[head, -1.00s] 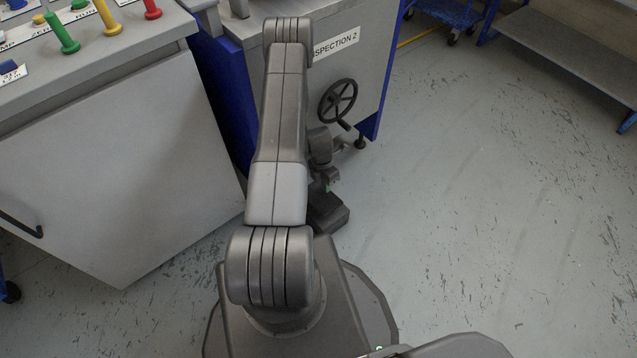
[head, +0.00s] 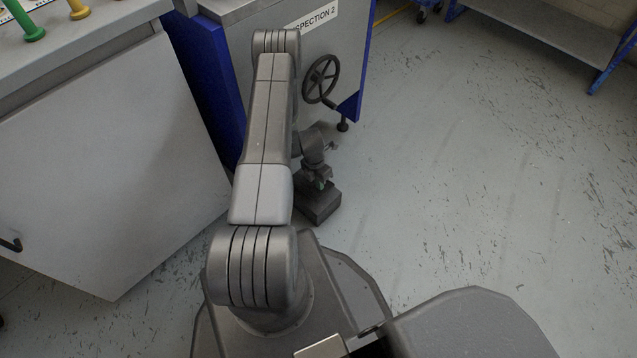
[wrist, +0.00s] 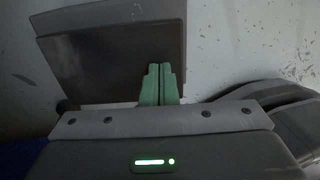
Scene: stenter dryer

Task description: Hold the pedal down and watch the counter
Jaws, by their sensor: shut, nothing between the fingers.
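The dark pedal (head: 320,207) is a boxy block on the floor in front of the inspection machine. Its dark plate (wrist: 112,60) fills the upper left of the wrist view. My gripper (wrist: 158,68) is shut and empty, with its two green fingers together. The fingertips overlap the near right part of the plate in the wrist view; I cannot tell whether they press on it. In the head view my gripper (head: 322,184) points down at the top of the pedal, partly hidden by my wrist. No counter display is visible.
A grey cabinet (head: 110,160) with coloured handles on top stands at left. A shelf unit (head: 545,25) is at the far right. The floor (head: 470,170) on the right is clear.

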